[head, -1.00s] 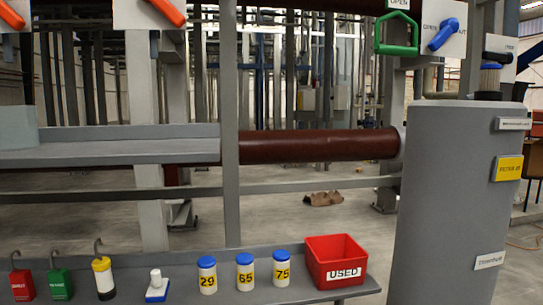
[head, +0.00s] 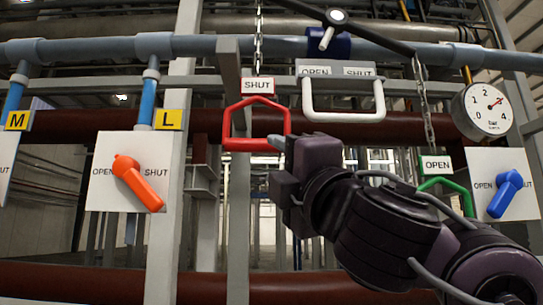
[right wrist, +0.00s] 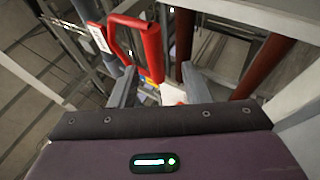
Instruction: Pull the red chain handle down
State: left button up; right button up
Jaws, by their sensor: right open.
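The red chain handle (head: 227,128) is a loop hanging on a chain under a SHUT tag (head: 257,86), left of centre in the head view. My right gripper (head: 275,143) is at its lower right corner, at the end of my dark arm. In the right wrist view the gripper's two fingers (right wrist: 161,86) are apart, and part of the red handle (right wrist: 152,50) shows between them. It is not gripped. I cannot tell how deep it sits between the fingers. My left gripper is not in view.
A white handle (head: 344,116) hangs just right of the red one. A green handle (head: 446,183) under an OPEN tag (head: 436,165) is partly behind my arm. An orange lever (head: 138,183), a blue lever (head: 505,194) and a gauge (head: 487,110) flank them. Pipes run across behind.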

aim_at(258, 146)
jog(key=shift+a+r, duration=0.2)
jog(key=shift+r, duration=0.25)
jog(key=p+x, duration=0.1)
jog(key=x, duration=0.1)
jog(key=p+x, duration=0.3)
jog(key=x, duration=0.1)
jog(key=shift+s+a+r, duration=0.1)
jog(key=shift+a, duration=0.25)
jog(key=shift+w+r, duration=0.1)
jog(key=shift+w, duration=0.25)
jog(key=shift+w+a+p, duration=0.1)
jog(key=shift+p, duration=0.2)
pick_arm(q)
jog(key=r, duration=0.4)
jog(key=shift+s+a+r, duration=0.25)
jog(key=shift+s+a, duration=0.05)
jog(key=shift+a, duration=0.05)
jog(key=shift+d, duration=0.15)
pick_arm(e)
grip_shut()
